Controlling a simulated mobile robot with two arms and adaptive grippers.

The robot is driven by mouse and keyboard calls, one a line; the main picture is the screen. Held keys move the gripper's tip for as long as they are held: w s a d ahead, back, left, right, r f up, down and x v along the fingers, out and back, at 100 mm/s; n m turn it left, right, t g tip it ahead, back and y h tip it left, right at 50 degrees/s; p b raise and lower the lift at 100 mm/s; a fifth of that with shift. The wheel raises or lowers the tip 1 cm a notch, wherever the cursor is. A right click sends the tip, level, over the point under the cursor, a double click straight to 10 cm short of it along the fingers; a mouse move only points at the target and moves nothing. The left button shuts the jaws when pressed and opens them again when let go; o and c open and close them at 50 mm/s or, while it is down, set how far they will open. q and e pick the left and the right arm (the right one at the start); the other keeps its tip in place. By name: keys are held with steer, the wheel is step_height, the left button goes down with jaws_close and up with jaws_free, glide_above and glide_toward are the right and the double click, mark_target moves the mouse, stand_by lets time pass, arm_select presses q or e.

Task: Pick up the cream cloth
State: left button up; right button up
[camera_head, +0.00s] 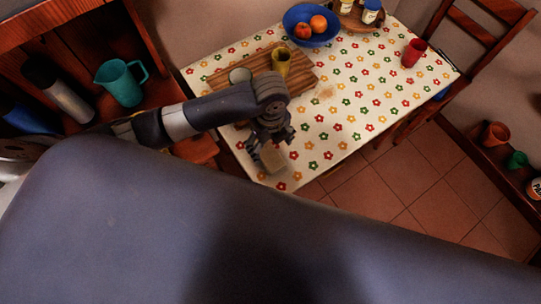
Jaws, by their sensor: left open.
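The cream cloth (273,160) looks like a small beige folded piece near the front-left edge of the flower-patterned table (345,135). My left gripper (268,151) reaches in from the left and points down over the cloth. Its fingers are spread apart, with the cloth showing between and below them. I cannot tell whether the fingers touch the cloth. The gripper hides part of it. My right gripper is not in view.
A wooden board (301,77) behind my left arm holds a yellow cup (281,63) and a pale cup (239,75). A blue bowl (309,39) of fruit and a red cup (414,52) stand farther off.

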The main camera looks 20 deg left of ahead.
mark_target(270, 157)
arm_select(q)
step_height(270, 157, down, 3)
steer(key=shift+r, duration=0.1)
steer(key=shift+w+f+p, duration=0.1)
steer(key=shift+f+p, duration=0.7)
steer(key=shift+f, duration=1.9)
steer(key=shift+c, duration=0.2)
steer(key=c, duration=0.9)
